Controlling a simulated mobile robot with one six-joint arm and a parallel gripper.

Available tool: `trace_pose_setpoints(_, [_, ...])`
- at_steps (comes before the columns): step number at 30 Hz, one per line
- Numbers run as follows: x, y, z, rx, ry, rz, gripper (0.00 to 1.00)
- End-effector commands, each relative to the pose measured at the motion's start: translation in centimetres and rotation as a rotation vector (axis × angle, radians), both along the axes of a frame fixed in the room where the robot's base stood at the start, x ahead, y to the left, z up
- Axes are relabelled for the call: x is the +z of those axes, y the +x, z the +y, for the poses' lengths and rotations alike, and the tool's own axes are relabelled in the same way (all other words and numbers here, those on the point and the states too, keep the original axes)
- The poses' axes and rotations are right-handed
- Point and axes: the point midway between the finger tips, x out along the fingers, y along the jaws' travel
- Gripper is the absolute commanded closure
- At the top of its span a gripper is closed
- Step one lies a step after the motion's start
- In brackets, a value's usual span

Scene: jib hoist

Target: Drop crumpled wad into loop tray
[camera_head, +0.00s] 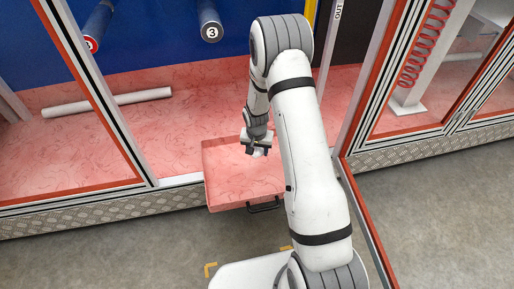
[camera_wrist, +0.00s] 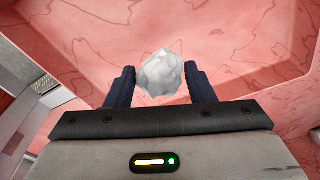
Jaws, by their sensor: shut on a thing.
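The crumpled wad (camera_wrist: 160,76) is a small whitish, faceted lump. In the wrist view it sits between the two dark fingers of my gripper (camera_wrist: 161,86), which is shut on it. In the head view my gripper (camera_head: 257,149) appears above the back right part of a pink marbled tray (camera_head: 228,178). This tray juts out from the enclosure and has a black loop handle at its front; I take it as the loop tray. My arm covers its right side. In the wrist view pink marbled surfaces lie behind the wad; its exact height above them is unclear.
Orange-edged frame posts (camera_head: 103,95) stand left of the opening, and an open door frame (camera_head: 365,215) stands to the right. A white tube (camera_head: 107,102) lies on the pink floor inside. Numbered blue cylinders (camera_head: 209,20) hang at the back. Grey floor (camera_head: 100,250) in front is clear.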

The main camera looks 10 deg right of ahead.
Motion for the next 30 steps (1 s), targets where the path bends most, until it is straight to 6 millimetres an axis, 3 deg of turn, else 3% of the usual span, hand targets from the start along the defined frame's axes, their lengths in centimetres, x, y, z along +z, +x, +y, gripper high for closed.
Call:
trace_pose_setpoints(7, [-0.1, 0.0, 0.0, -0.001, 0.000, 0.000, 0.72])
trace_pose_setpoints(8, [-0.1, 0.0, 0.0, -0.001, 0.000, 0.000, 0.50])
trace_pose_setpoints(17, [-0.1, 0.0, -0.1, -0.001, 0.000, 0.000, 0.26])
trace_pose_setpoints(25, [0.2, 0.0, -0.1, -0.001, 0.000, -0.001, 0.26])
trace_pose_setpoints(30, [2.6, -0.2, 0.0, -0.001, 0.000, -0.003, 0.26])
